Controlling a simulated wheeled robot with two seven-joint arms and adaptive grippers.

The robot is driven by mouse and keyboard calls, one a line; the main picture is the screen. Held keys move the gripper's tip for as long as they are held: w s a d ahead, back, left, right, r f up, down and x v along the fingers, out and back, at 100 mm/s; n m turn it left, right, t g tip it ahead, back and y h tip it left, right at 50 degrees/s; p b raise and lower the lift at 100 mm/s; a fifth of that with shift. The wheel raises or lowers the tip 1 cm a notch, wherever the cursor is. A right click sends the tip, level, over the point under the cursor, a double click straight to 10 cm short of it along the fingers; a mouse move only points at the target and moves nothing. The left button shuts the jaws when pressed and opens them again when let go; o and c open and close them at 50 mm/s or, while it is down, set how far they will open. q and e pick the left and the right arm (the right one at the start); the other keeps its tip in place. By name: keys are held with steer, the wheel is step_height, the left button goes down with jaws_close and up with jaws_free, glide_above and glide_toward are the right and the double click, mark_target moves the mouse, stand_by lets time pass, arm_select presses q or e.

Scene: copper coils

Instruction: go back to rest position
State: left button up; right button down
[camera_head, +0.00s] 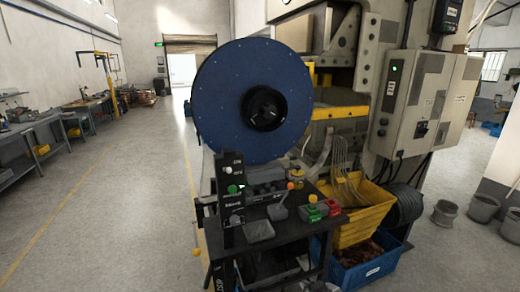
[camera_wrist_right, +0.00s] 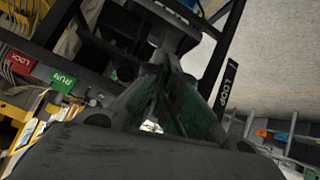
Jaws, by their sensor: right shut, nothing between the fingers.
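My right gripper (camera_wrist_right: 166,68) shows in the right wrist view. Its two dark fingers with green pads come together at the tips, with nothing between them. In that view it is near the dark frame of the control stand, with the red LOCK block (camera_wrist_right: 20,62) and green RUN block (camera_wrist_right: 63,80) to its left. In the head view I cannot clearly make out the right gripper. My left gripper is in neither view.
The control stand (camera_head: 262,228) with levers and buttons stands in front of a large blue disc (camera_head: 250,75). A yellow bin (camera_head: 362,220) and a blue crate (camera_head: 375,268) are to its right. Open floor (camera_head: 110,215) lies to the left.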

steer(key=s+d+f+m+g+h, duration=0.1)
steer(key=s+d+f+m+g, duration=0.2)
steer(key=s, duration=0.7)
steer(key=s+d+m+g+h, duration=0.1)
steer(key=s+d+g+h, duration=0.2)
steer(key=s, duration=0.7)
step_height(320, 180, down, 32)
steer(key=s+d+f+g+y, duration=0.1)
steer(key=s, duration=0.1)
steer(key=s+d+f, duration=0.2)
steer(key=s+f, duration=0.8)
steer(key=s, duration=0.1)
steer(key=s+d+f+g, duration=0.1)
steer(key=s+d+f, duration=0.1)
steer(key=s+f, duration=0.8)
steer(key=shift+s, duration=0.7)
